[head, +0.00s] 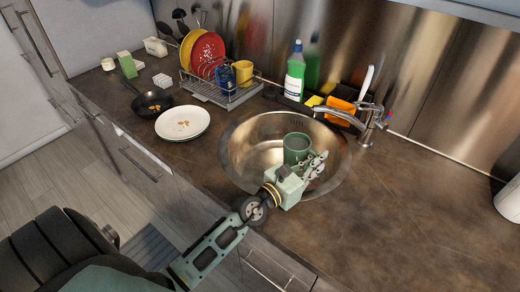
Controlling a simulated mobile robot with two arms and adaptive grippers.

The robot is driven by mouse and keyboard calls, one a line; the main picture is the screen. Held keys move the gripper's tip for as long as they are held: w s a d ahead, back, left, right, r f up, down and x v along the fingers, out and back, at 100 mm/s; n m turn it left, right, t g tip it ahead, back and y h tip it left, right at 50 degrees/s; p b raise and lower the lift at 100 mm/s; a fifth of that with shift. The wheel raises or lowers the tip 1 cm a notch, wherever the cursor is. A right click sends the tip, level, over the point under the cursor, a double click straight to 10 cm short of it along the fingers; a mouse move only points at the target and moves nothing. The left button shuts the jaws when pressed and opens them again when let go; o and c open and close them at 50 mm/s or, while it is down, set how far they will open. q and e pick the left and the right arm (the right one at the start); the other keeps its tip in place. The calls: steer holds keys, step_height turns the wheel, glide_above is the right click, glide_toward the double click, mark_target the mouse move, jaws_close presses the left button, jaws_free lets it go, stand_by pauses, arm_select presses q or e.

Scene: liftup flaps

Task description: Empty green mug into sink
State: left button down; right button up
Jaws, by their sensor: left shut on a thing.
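The green mug (297,148) is over the round metal sink (250,137), near the middle of its bowl. It looks roughly upright, and its inside shows only in part. My left gripper (314,163) reaches in from the front and is shut on the mug at its lower right side. The fingers partly cover the mug. I cannot tell how high above the sink floor the mug is, or what is in it. My right gripper is not in view.
A faucet (370,125) stands at the sink's right rear. A green dish soap bottle (295,72) and an orange item (341,107) stand behind the sink. A dish rack (215,94) with plates and mugs, a white plate (182,122) and a pan (151,103) are to the left.

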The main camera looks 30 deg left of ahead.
mark_target(308, 144)
arm_select(q)
steer(key=shift+w+a+r, duration=0.1)
steer(key=shift+w+a, duration=0.05)
steer(key=shift+w, duration=0.1)
steer(key=shift+r, duration=0.1)
steer(key=shift+a+r+n+b, duration=0.35)
steer(key=shift+a+r+n, duration=0.15)
steer(key=shift+r+n, duration=0.35)
steer(key=shift+a+n+t+b, duration=0.3)
steer(key=shift+a+n+b, duration=0.1)
steer(key=shift+n+b, duration=0.2)
steer(key=shift+a+r+n+b, duration=0.2)
steer(key=shift+a+n+b, duration=0.25)
steer(key=shift+n, duration=0.1)
steer(key=shift+a+n+b, duration=0.35)
steer(key=shift+n, duration=0.05)
steer(key=shift+a+n+t+b, duration=0.3)
steer(key=shift+a+n+b, duration=0.2)
steer(key=shift+n+b, duration=0.1)
steer(key=shift+a+r+n, duration=0.15)
steer(key=shift+a+n, duration=0.1)
steer(key=shift+n, duration=0.05)
